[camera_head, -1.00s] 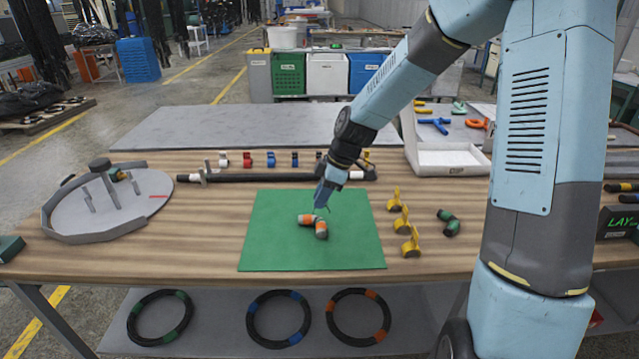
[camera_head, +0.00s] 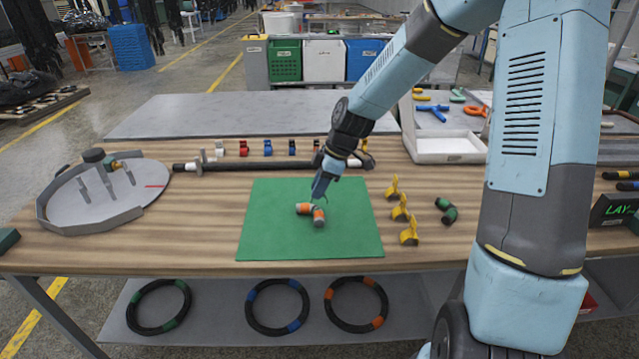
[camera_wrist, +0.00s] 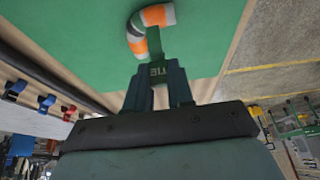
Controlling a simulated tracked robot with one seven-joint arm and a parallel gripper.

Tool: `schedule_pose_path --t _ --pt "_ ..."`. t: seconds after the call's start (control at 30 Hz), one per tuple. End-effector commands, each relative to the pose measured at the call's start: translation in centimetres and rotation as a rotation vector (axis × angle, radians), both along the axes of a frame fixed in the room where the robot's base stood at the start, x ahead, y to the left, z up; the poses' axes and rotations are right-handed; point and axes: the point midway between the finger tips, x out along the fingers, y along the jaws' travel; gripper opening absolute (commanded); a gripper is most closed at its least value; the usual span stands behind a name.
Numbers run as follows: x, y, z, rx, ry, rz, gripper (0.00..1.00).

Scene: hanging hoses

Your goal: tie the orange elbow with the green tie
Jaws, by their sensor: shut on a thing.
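The orange elbow (camera_head: 318,218) lies on the green mat (camera_head: 270,235). It is a short bent piece with orange bands and a pale and dark middle. It also shows at the top of the wrist view (camera_wrist: 156,15). My gripper (camera_head: 317,193) points down just above the elbow. In the wrist view my gripper (camera_wrist: 157,82) is shut on a green strip with pale lettering, which looks like the green tie (camera_wrist: 157,58). The strip's far end overlaps one orange band in that view. I cannot tell whether they touch.
Yellow clips (camera_head: 400,212) and a green-banded elbow (camera_head: 446,210) stand right of the mat. A dark bar (camera_head: 250,165) lies behind it, with small coloured clips (camera_head: 267,147) beyond. A round grey fixture (camera_head: 95,195) is at left, a white tray (camera_head: 447,146) at back right.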

Motion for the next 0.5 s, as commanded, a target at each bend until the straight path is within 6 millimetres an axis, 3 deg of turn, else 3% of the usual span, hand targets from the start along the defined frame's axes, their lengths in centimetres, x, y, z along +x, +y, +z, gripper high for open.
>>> schedule_pose_path --t 0.5 --pt "0.0 0.0 -2.3 0.0 0.0 -0.001 0.0"
